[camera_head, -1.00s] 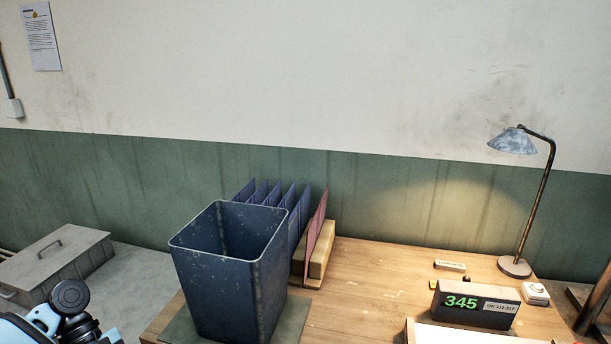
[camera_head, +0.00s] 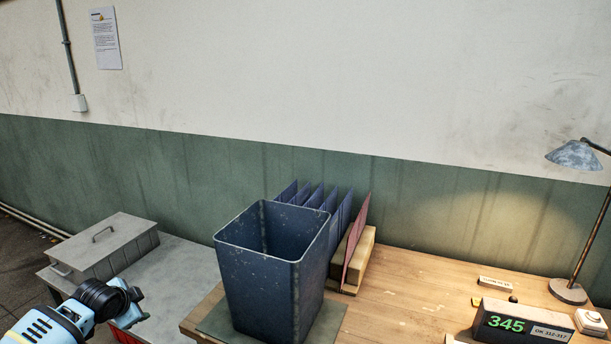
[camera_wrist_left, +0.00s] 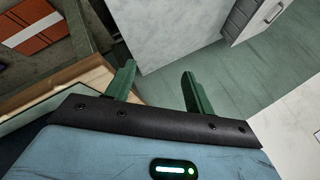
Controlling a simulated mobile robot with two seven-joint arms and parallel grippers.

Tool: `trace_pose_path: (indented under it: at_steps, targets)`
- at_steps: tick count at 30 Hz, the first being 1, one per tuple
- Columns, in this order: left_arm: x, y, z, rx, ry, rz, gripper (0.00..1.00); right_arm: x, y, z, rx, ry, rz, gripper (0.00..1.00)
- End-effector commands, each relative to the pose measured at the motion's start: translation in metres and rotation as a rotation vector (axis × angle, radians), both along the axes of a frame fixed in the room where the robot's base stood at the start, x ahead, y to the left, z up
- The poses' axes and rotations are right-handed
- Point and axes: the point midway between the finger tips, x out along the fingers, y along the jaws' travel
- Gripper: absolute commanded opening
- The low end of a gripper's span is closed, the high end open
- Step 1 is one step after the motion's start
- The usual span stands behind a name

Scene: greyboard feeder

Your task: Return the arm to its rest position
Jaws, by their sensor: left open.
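My left arm (camera_head: 85,305), light blue with black joints, shows at the lower left in the head view, beside the wooden desk and over the grey surface there. Its fingers cannot be made out in that view. In the left wrist view my left gripper (camera_wrist_left: 160,85) shows two green fingers spread apart, with nothing between them. My right gripper is in neither view.
A dark blue bin (camera_head: 270,285) stands on the desk (camera_head: 400,290), right of my left arm. Blue dividers and a red panel (camera_head: 357,245) stand behind it. A grey lidded box (camera_head: 110,240) is at left. A 345 display (camera_head: 507,325) and a lamp (camera_head: 573,155) are at right.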

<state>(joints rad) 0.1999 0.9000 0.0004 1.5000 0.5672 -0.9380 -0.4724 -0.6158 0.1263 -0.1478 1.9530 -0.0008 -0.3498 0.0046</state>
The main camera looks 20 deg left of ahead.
Motion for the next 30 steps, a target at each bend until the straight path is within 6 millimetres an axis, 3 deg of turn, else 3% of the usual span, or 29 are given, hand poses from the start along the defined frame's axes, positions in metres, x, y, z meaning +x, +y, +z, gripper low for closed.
trace_pose_path:
  at_steps: [5,12,17,22,30]
  targets:
    - [0.037,0.018,0.051,0.131,-0.322,0.02,0.53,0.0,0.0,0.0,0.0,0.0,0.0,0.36]
    - [0.064,0.004,0.107,0.2,-0.632,-0.098,0.53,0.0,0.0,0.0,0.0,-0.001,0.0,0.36]
    - [0.045,-0.043,0.041,0.1,-0.566,-0.119,0.53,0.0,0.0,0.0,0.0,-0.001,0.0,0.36]
    - [0.013,-0.099,-0.024,-0.017,-0.499,-0.137,0.53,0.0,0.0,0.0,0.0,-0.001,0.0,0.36]
    - [-0.076,-0.215,-0.122,-0.257,-0.374,-0.126,0.53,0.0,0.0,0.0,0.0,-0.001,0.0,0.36]
